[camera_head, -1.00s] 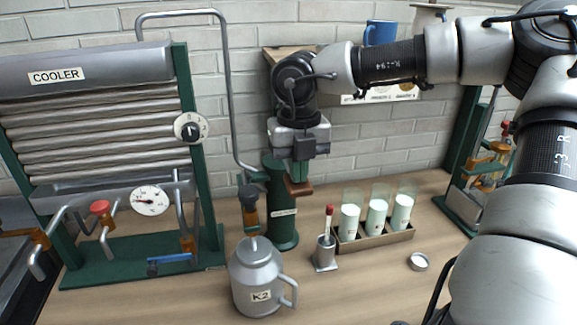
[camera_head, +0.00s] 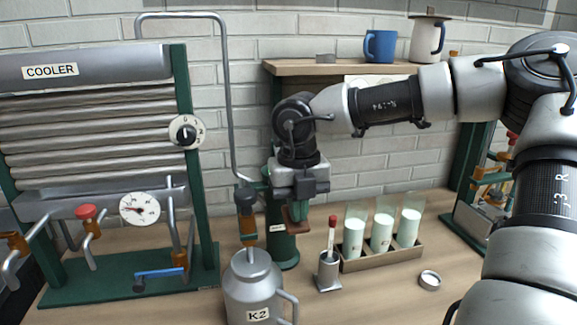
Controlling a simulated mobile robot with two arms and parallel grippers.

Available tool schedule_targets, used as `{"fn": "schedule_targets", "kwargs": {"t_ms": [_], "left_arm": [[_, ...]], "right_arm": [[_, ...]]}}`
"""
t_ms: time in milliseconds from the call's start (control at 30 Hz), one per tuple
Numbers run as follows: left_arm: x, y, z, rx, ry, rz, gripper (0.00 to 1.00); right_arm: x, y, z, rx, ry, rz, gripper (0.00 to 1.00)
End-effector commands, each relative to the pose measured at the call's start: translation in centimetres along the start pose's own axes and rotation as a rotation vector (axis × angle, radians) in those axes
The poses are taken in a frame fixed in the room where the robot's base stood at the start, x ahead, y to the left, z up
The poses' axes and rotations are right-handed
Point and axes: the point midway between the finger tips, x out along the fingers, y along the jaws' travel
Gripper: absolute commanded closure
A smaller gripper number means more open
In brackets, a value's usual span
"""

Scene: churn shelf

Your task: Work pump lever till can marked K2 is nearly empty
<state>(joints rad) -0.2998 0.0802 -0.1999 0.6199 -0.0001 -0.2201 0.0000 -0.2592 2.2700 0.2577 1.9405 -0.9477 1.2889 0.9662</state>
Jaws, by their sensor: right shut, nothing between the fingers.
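The grey metal can marked K2 (camera_head: 252,290) stands on the bench, its lower part cut off by the picture's bottom edge. A suction tube (camera_head: 247,235) with a dark top and brown collar enters its neck, so its contents are hidden. The green pump body (camera_head: 284,247) stands just behind and to the right of it. My right gripper (camera_head: 299,212) points down, shut and empty, in front of the pump's top. A red-brown piece (camera_head: 299,229) shows at its fingertips; I cannot tell whether it is the lever's end. My left gripper is not in view.
The cooler (camera_head: 95,120) with its dial, gauge and taps stands at left. A grey pipe (camera_head: 225,100) rises behind the pump. A shelf (camera_head: 290,67) holds mugs.

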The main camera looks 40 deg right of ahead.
Motion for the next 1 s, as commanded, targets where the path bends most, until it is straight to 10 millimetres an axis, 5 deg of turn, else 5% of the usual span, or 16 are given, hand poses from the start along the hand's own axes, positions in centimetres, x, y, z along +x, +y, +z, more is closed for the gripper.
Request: {"fn": "schedule_targets", "kwargs": {"t_ms": [567,1000], "left_arm": [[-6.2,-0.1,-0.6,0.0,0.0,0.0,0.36],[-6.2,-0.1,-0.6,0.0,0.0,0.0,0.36]], "right_arm": [[-9.6,0.0,0.1,0.002,-0.005,0.001,1.0],[-9.9,0.0,0.0,0.001,-0.002,0.001,1.0]]}}
